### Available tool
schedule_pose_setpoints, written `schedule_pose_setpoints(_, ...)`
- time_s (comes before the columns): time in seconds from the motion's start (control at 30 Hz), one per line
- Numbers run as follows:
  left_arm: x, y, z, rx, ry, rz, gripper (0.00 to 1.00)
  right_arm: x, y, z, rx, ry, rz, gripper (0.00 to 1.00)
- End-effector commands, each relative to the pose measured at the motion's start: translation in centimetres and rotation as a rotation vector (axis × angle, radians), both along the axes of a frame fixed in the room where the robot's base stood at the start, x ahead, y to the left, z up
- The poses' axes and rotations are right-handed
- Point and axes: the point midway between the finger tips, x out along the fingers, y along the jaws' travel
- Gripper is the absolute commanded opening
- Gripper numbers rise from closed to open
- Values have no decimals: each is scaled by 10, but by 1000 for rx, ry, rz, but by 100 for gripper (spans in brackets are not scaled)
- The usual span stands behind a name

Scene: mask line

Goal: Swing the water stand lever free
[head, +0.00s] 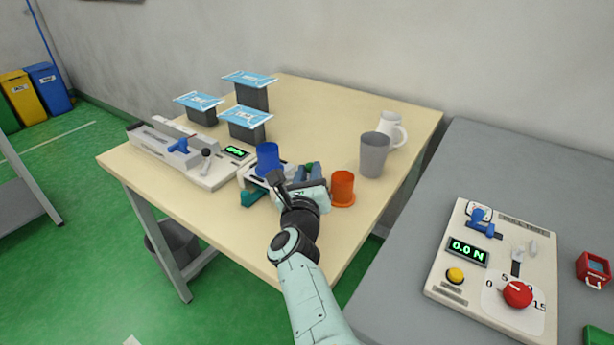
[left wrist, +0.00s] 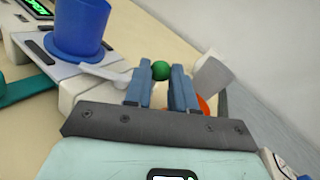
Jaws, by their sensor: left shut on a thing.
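The water stand (head: 247,176) is a pale base near the middle of the wooden table, with a blue cylinder (head: 267,158) on it. In the left wrist view the blue cylinder (left wrist: 77,28) is at the upper left, and the white lever (left wrist: 106,74) runs from below it toward my fingers. A green knob (left wrist: 160,70) sits between my two blue fingertips. My left gripper (head: 311,171) is shut on the lever at this knob; the wrist hides part of the stand. My right gripper is not in view.
An orange cup (head: 342,187) stands close right of my gripper. A grey cup (head: 374,155) and white jug (head: 389,129) are behind it. A machine with a lit display (head: 235,152) lies left. A control panel (head: 495,265) is on the grey table.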

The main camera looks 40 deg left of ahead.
Motion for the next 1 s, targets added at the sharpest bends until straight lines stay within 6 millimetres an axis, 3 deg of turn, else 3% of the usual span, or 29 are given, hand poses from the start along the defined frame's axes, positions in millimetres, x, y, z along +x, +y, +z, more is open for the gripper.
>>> schedule_pose_setpoints(0.6,17,4,1,3,-2,442,0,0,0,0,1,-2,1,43)
schedule_pose_setpoints(1.0,20,7,2,1,-5,556,0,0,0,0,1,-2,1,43)
